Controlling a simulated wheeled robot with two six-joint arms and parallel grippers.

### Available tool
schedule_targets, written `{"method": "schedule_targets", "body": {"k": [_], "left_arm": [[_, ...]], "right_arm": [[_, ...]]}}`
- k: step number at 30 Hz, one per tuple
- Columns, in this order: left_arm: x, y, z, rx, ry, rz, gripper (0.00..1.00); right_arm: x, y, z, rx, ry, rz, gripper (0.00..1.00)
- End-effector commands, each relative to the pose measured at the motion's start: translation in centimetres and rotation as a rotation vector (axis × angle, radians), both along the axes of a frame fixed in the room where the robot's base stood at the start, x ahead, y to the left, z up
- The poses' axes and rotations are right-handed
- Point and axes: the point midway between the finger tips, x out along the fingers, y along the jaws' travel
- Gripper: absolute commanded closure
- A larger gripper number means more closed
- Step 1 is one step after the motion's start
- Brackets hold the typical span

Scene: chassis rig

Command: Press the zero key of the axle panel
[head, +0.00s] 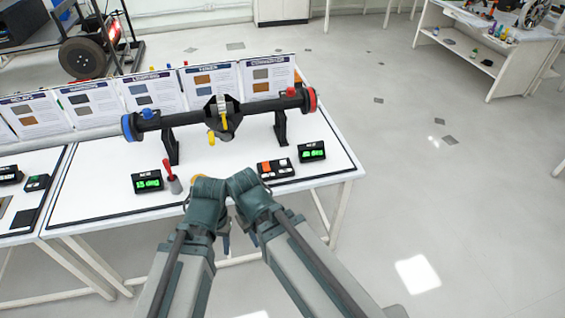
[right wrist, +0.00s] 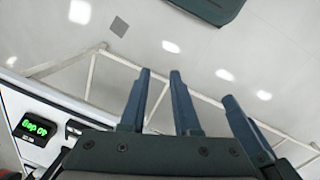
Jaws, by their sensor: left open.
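The axle panel (head: 277,169) lies near the table's front edge, with one orange key and several dark keys. Key labels are too small to read, so I cannot tell which is zero. Beside it a dark display (head: 312,151) shows green digits, seemingly 60 deg; it also shows upside down in the right wrist view (right wrist: 35,129). My left gripper (head: 226,238) is open, low in front of the table edge, mostly hidden by my arms. My right gripper (right wrist: 160,98) has two blue fingers apart with nothing between them; in the head view my arm hides most of it.
A dark axle (head: 222,116) with blue and red ends rests on black stands behind the panel. A display (head: 147,182) reading 15 deg and a red-handled lever (head: 171,177) stand to the left. Cards line the table's back.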

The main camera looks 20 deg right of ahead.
Motion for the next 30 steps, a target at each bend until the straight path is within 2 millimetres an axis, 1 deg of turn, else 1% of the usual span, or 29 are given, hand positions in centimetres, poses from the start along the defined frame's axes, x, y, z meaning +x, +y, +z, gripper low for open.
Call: {"method": "schedule_targets", "body": {"k": [1,4,5,30], "left_arm": [[0.00,0.00,0.00,0.000,0.000,0.000,0.50],[0.00,0.00,0.00,0.000,0.000,0.000,0.50],[0.00,0.00,0.00,0.000,0.000,0.000,0.50],[0.00,0.00,0.00,0.000,0.000,0.000,0.50]], "right_arm": [[0.00,0.00,0.00,0.000,0.000,0.000,0.81],[0.00,0.00,0.00,0.000,0.000,0.000,0.99],[0.00,0.00,0.00,0.000,0.000,0.000,1.00],[0.00,0.00,0.00,0.000,0.000,0.000,1.00]]}}
